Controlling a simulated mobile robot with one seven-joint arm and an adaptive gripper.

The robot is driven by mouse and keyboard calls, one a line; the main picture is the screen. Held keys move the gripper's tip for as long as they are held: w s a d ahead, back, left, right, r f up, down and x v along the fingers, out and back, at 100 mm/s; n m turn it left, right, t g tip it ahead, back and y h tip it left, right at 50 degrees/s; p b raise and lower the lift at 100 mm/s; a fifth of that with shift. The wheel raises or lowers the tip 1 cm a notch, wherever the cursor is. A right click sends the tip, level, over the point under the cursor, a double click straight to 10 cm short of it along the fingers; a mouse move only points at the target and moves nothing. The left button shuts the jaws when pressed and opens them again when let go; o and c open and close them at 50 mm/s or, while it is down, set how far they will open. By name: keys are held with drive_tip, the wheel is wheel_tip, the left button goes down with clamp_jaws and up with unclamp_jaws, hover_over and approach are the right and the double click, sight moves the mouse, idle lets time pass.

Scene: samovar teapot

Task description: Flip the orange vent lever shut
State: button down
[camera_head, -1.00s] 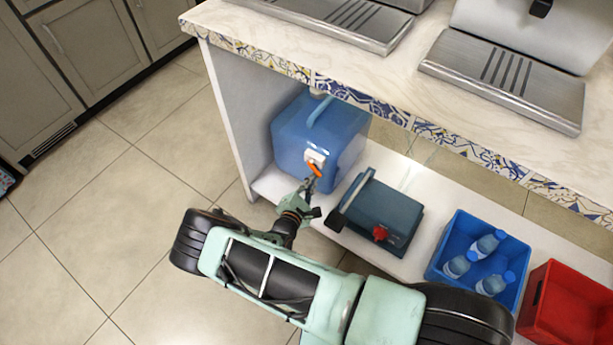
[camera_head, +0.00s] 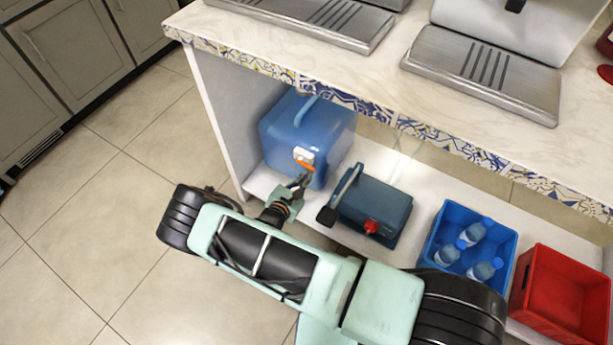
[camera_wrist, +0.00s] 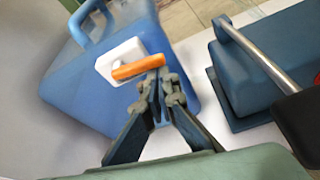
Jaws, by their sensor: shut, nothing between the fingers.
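The orange vent lever (camera_head: 304,166) sits on a white plate (camera_head: 303,154) on the front of a blue box-shaped container (camera_head: 318,130) with a top handle. In the wrist view the lever (camera_wrist: 138,67) lies nearly level, tilted slightly up to the right, across the lower part of the white plate (camera_wrist: 118,55). My gripper (camera_head: 303,181) is shut and empty, just below the lever. In the wrist view my gripper's fingertips (camera_wrist: 158,80) are at the underside of the lever's right end. They look very close; I cannot tell if they touch.
A dark teal box (camera_head: 374,205) with a handle and red knob stands close on the right. A blue crate (camera_head: 440,254) of bottles and a red crate (camera_head: 563,290) are further right on the low shelf. The marble counter (camera_head: 300,50) overhangs above.

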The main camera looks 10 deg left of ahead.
drive_tip(key=shift+w+a+f+b, duration=0.2)
drive_tip(key=shift+w+a+b, duration=0.1)
drive_tip(key=shift+a+b, duration=0.3)
wheel_tip(320, 180, down, 4)
drive_tip(key=b, duration=0.4)
drive_tip(key=a+p+v, duration=0.1)
drive_tip(key=p+v, duration=0.2)
drive_tip(key=v, duration=0.7)
